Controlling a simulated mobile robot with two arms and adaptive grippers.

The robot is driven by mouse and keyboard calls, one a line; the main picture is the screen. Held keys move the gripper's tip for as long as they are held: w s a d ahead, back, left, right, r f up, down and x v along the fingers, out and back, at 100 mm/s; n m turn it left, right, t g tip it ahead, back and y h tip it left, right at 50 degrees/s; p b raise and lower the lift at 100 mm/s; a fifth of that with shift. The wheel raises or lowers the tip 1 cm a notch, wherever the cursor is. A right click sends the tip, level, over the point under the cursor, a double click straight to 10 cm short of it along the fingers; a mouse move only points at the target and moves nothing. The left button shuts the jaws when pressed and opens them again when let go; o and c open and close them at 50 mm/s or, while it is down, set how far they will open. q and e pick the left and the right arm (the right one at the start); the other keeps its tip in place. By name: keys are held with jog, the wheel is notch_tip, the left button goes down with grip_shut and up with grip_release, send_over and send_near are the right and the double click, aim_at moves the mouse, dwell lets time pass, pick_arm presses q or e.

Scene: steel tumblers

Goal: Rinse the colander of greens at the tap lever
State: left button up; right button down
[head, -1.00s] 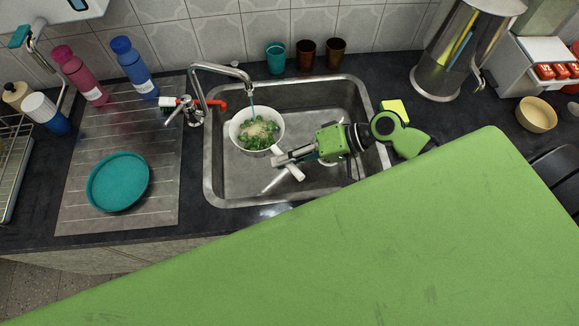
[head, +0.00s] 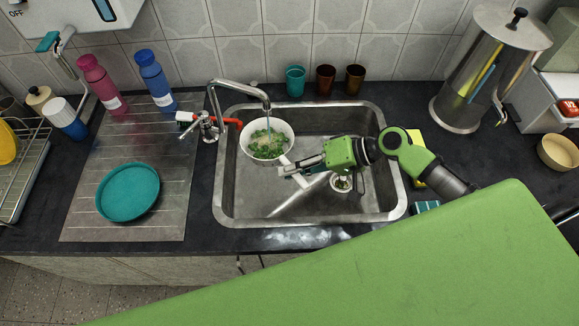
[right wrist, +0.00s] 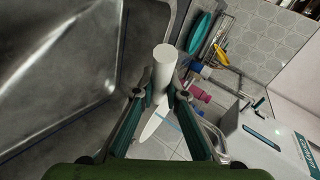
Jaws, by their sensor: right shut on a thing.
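The white colander (head: 247,149) holds leafy greens (head: 268,143) and is in the sink (head: 360,219), under the tap spout (head: 262,93). A thin stream of water falls from the spout onto the greens. My right gripper (head: 298,166) reaches in from the right and is shut on the colander's white handle, which also shows between the fingers (right wrist: 160,94) in the right wrist view as a pale cylinder (right wrist: 163,66). The tap base (head: 207,126) stands at the sink's left rim, beside a red bar (head: 232,122). My left gripper is out of view.
A teal plate (head: 128,191) lies on the drainboard (head: 160,222) at left, with pink (head: 103,86) and blue (head: 155,80) bottles behind. Several cups, including a teal one (head: 295,80), line the wall. A yellow sponge (head: 414,143) is right of the sink. The sink's front is clear.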

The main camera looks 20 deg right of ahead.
jog(key=shift+d, duration=0.15)
jog(key=shift+d, duration=0.5)
jog(key=shift+a+r, duration=0.1)
jog(key=shift+a, duration=0.55)
jog(key=shift+d, duration=0.15)
jog(key=shift+d, duration=0.5)
